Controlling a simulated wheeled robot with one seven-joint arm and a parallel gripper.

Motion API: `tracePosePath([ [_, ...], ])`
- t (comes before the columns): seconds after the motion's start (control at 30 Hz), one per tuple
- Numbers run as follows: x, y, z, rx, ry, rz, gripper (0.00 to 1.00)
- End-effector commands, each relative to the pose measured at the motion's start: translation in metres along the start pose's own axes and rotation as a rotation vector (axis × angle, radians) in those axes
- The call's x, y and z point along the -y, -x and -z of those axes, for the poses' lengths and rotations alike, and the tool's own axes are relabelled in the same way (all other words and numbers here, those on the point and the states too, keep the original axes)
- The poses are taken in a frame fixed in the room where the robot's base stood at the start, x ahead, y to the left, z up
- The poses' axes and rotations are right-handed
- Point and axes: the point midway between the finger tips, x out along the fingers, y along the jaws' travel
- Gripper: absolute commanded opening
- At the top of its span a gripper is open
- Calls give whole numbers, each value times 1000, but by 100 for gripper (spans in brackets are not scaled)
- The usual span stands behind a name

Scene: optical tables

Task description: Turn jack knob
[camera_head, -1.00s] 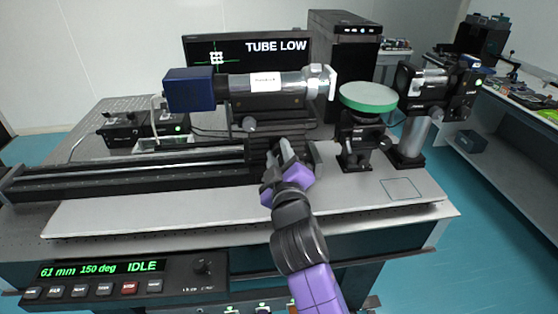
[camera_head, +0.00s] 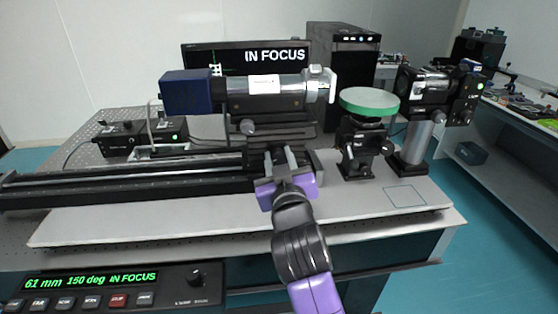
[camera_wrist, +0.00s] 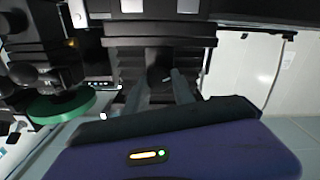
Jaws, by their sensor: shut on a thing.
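The black jack (camera_head: 258,152) stands on the rail below the microscope tube (camera_head: 265,87). My gripper (camera_head: 280,158) reaches to its front face. In the wrist view, the two grey fingers (camera_wrist: 160,85) lie on either side of a small dark jack knob (camera_wrist: 158,74) and are shut on it. In the head view the fingers hide the knob. The monitor (camera_head: 270,57) reads IN FOCUS. The controller display (camera_head: 92,281) reads 61 mm, 150 deg, IN FOCUS.
A green-rimmed round disc (camera_head: 369,103) on a black mount stands right of the jack. A camera (camera_head: 430,90) on a post stands farther right. The long black rail (camera_head: 120,180) runs left. The pale plate in front (camera_head: 150,224) is clear.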

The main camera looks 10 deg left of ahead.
Motion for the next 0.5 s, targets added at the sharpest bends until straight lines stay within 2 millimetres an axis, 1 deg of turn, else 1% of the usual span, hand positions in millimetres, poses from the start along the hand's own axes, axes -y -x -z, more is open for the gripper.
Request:
tracePosePath([
  [0.03, 0, 0, -3, 6, -4, 1, 0],
  [0.4, 0, 0, -3, 7, -6, 0, 0],
  [0.43, 0, 0, -3, 7, -6, 0, 34],
  [0.5, 0, 0, -3, 6, -6, 0, 48],
])
